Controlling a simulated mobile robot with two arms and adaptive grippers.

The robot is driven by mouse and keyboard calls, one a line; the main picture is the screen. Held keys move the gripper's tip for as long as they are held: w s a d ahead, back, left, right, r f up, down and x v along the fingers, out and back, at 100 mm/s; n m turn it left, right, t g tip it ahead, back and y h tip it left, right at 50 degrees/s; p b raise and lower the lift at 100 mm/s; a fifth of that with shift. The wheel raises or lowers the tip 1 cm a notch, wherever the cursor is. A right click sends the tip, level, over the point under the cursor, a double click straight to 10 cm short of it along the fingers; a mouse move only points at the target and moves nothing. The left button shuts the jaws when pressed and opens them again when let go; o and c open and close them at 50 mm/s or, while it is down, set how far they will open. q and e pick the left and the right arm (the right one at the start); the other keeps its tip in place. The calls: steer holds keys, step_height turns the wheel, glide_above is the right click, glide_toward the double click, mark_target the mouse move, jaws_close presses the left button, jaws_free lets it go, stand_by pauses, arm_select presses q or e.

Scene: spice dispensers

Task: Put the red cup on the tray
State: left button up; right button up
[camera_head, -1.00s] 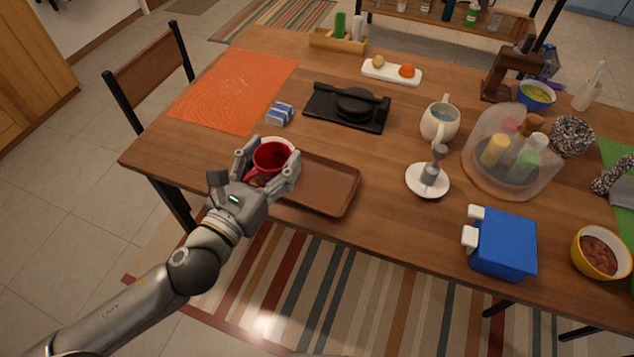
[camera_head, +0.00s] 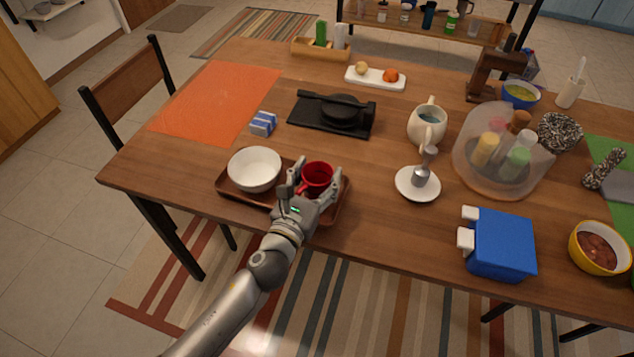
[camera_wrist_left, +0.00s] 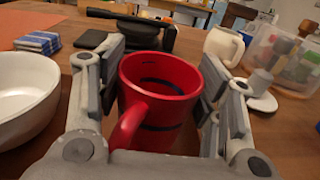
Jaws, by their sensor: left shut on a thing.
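The red cup (camera_head: 317,177) is upright between the fingers of my left gripper (camera_head: 313,183), which is shut on it. In the left wrist view the red cup (camera_wrist_left: 160,95) sits between the two fingers, its handle toward the wrist. The cup is over the right half of the brown tray (camera_head: 232,197). I cannot tell whether its base touches the tray. A white bowl (camera_head: 254,168) stands on the left half of the tray, left of the cup; it also shows in the left wrist view (camera_wrist_left: 22,100). My right gripper is not in view.
A black pan on a dark board (camera_head: 331,115) and a blue-striped block (camera_head: 263,123) lie behind the tray. A white saucer (camera_head: 418,185) stands to the right, with a cream mug (camera_head: 427,124) behind it. Bare table lies between tray and saucer.

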arm_select(q)
steer(key=shift+f, duration=0.45)
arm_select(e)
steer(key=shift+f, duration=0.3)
arm_select(q)
steer(key=shift+f, duration=0.1)
steer(key=o, duration=0.7)
steer(key=shift+f, duration=0.15)
steer(key=o, duration=0.5)
steer(key=shift+c, duration=0.2)
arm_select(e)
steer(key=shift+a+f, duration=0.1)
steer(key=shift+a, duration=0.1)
